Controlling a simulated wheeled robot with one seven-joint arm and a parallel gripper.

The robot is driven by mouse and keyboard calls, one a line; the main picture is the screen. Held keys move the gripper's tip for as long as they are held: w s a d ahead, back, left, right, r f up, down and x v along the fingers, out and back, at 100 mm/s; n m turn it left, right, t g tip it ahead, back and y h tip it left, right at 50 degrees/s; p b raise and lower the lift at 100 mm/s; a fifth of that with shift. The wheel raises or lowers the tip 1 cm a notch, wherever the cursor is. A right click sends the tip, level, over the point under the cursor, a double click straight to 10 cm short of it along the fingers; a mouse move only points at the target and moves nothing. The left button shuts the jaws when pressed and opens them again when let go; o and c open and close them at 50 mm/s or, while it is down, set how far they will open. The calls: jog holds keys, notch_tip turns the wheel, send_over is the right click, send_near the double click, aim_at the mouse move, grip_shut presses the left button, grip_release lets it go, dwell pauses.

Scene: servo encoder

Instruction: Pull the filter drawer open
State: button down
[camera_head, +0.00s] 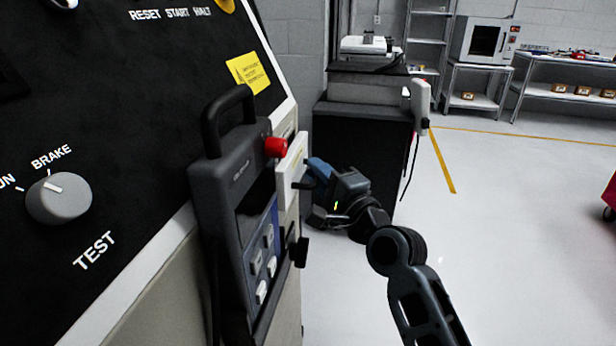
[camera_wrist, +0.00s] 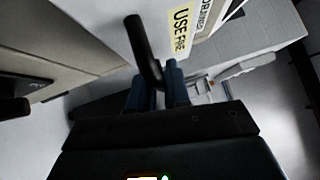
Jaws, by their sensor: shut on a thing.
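The filter drawer's pale front (camera_head: 291,171) shows on the side of the machine in the head view, partly hidden behind the hanging control pendant. In the wrist view a black bar handle (camera_wrist: 146,52) stands out from a pale panel (camera_wrist: 100,22) with printed labels. My gripper (camera_head: 313,173) reaches the drawer front from the right in the head view. In the wrist view the blue fingers of my gripper (camera_wrist: 158,84) are shut on the lower end of the handle. I cannot tell how far the drawer stands out.
The dark pendant (camera_head: 228,185) with a red button (camera_head: 276,147) hangs close to the left of my gripper. A black knob (camera_head: 299,251) sticks out below. A dark cabinet (camera_head: 362,135) stands behind.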

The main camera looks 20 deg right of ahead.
jog(key=s+d+b, duration=0.4)
jog(key=s+d, duration=0.4)
jog(key=d, duration=0.2)
jog(key=shift+d, duration=0.4)
jog(key=shift+f, duration=0.1)
jog(key=c, duration=1.2)
grip_release()
jog(key=shift+w, duration=0.1)
jog(key=s, duration=0.5)
jog(key=s+d+f+b, duration=0.1)
jog(key=s, duration=0.1)
jog(key=shift+s+d, duration=0.1)
jog(key=shift+s, duration=0.25)
